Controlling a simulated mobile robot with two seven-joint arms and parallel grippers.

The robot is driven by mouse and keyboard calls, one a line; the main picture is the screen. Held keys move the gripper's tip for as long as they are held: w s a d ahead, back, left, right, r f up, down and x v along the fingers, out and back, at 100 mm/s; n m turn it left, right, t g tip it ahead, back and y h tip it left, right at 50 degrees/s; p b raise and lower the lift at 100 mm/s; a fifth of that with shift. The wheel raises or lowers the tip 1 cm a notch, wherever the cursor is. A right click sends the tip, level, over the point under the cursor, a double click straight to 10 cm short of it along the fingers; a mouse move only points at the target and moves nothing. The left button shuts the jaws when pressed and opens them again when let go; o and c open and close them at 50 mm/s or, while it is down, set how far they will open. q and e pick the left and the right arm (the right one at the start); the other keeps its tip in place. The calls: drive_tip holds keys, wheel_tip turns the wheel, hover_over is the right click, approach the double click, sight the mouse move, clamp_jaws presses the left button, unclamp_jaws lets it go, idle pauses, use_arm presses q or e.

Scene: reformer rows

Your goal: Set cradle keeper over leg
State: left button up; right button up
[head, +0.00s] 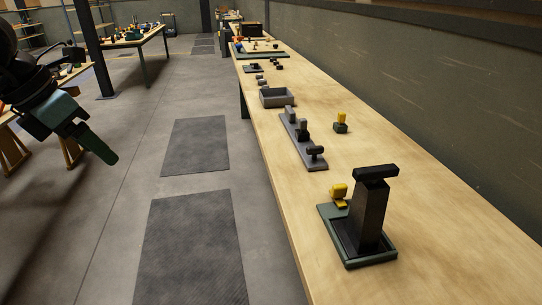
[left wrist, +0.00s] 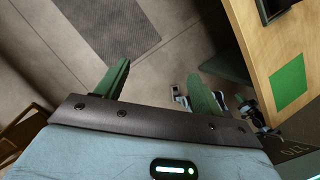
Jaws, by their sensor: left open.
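A tall black post with a crosspiece on top (head: 371,205) stands upright on a dark green base tray (head: 377,262) on the long bench. A small yellow piece (head: 339,190) sits at the tray's left edge, beside the post. A second yellow piece on a dark green block (head: 341,120) stands farther back. A grey rail (head: 297,138) with dark upright parts lies left of it. I cannot tell which part is the cradle keeper or which is the leg. My left gripper (head: 97,145) is open and empty over the floor, well left of the bench; its spread green fingers show in the left wrist view (left wrist: 158,75).
A grey open bin (head: 277,104) and several small dark parts stand farther along the bench (head: 440,230). A wall runs along its right side. Dark floor mats (head: 195,255) lie left of the bench. The bench's near right part is clear. Another table (head: 135,43) stands back left.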

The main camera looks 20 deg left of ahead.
use_arm(q)
drive_tip(key=s+d+f+n+t+h, duration=0.1)
drive_tip(key=d+f+n+h, duration=0.4)
drive_tip(key=d+f+h, duration=0.6)
drive_tip(key=d+f+n+t+h, duration=0.1)
drive_tip(key=d+f+n+h, duration=0.45)
drive_tip(key=d, duration=0.85)
drive_tip(key=s+a+f+n+t+y, duration=0.1)
drive_tip(key=s+f+n+t+y, duration=0.2)
drive_tip(key=f+n, duration=0.4)
drive_tip(key=s+a+f+n+t+y, duration=0.1)
drive_tip(key=a+f+n+t+y, duration=0.15)
drive_tip(key=f+n+y, duration=0.35)
drive_tip(key=s+f+n+t+y, duration=0.3)
drive_tip(key=f+n+t, duration=0.1)
drive_tip(key=f+n, duration=0.4)
drive_tip(key=s+f+n+g+y, duration=0.2)
drive_tip(key=s+f+n+g, duration=0.1)
drive_tip(key=s+f, duration=0.5)
drive_tip(key=s+f+n+g+y, duration=0.2)
drive_tip(key=s+f+g, duration=0.4)
drive_tip(key=s, duration=0.9)
drive_tip(key=shift+s+a+f+n, duration=0.2)
drive_tip(key=shift+a+f+n, duration=0.05)
drive_tip(key=shift+f+n, duration=0.6)
